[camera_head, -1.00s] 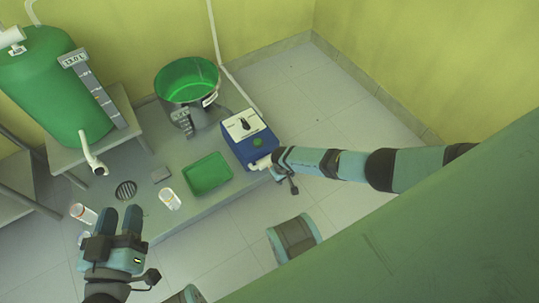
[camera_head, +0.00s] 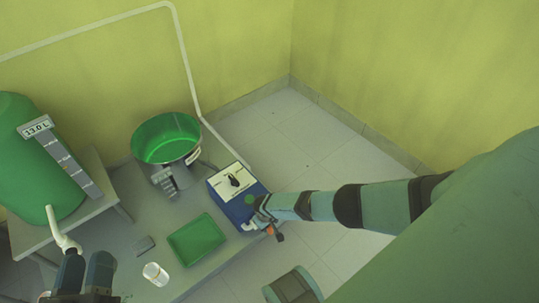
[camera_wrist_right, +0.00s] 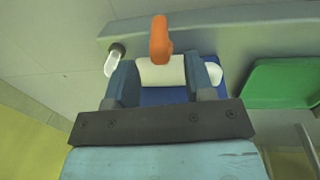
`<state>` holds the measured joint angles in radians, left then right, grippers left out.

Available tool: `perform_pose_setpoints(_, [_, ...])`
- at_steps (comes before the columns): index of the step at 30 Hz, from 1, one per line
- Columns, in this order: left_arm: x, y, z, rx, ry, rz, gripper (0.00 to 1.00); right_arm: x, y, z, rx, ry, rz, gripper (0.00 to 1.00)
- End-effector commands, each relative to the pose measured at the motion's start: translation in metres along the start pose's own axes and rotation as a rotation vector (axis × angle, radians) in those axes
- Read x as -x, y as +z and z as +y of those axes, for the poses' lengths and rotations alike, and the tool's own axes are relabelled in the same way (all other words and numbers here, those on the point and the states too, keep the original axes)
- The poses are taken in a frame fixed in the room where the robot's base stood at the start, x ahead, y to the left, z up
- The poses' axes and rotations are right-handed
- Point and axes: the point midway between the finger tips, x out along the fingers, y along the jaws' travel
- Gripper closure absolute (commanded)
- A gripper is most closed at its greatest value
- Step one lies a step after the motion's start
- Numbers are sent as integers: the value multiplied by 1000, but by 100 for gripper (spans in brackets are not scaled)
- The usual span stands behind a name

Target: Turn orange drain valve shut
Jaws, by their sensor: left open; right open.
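The orange valve handle (camera_wrist_right: 160,40) stands up across a white valve body (camera_wrist_right: 158,72) in the right wrist view. In the head view the orange handle (camera_head: 270,231) is a small patch beside the front corner of the blue box (camera_head: 226,196). My right gripper (camera_wrist_right: 165,76) is open, with one finger on each side of the white body; contact is unclear. It also shows at the box in the head view (camera_head: 260,211). My left gripper (camera_head: 86,268) is open at the lower left, near the white spout (camera_head: 60,232) of the green tank (camera_head: 38,160).
A green tray (camera_head: 197,240) lies left of the blue box on the grey bench (camera_head: 128,190). A green-lined pot (camera_head: 167,138) stands behind. A white cup (camera_head: 156,274) stands near my left gripper. The tank's gauge sign (camera_head: 36,127) reads 13.0 L.

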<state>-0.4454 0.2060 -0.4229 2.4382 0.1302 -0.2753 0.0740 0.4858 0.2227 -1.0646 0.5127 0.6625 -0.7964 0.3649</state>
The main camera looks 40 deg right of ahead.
Motion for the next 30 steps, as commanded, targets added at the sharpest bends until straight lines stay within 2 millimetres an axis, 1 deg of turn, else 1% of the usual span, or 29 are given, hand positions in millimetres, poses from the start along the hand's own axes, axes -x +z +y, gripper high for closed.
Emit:
perform_pose_setpoints(1, [1, 18, -4, 1, 3, -33, 57, -18, 0, 0, -2, 2, -1, 51])
perform_pose_setpoints(6, [3, 51, -8, 4, 14, -149, 57, -44, -1, -1, -1, 1, 0, 51])
perform_pose_setpoints(7, [3, 55, -9, 1, 16, -161, 57, -48, -1, 0, -1, 1, 0, 51])
perform_pose_setpoints(9, [2, 60, -11, -14, 20, -176, 57, -55, -1, 0, -1, 0, 1, 51])
perform_pose_setpoints(13, [2, 66, -13, -30, 25, -197, 57, -63, 0, 0, -1, 0, 0, 51])
perform_pose_setpoints(24, [2, 67, -14, -37, 27, -208, 57, -64, 0, 0, -1, 0, 0, 51])
perform_pose_setpoints(25, [2, 67, -14, -37, 27, -208, 57, -64, 0, 0, -1, 0, 0, 56])
perform_pose_setpoints(26, [2, 67, -14, -37, 27, -208, 57, -64, 0, 0, -1, 0, 0, 63])
perform_pose_setpoints(27, [2, 67, -14, -37, 27, -208, 57, -64, 0, 0, -1, 0, 0, 72])
perform_pose_setpoints(30, [2, 67, -14, -37, 27, -208, 57, -64, 0, 0, -1, 0, 0, 92])
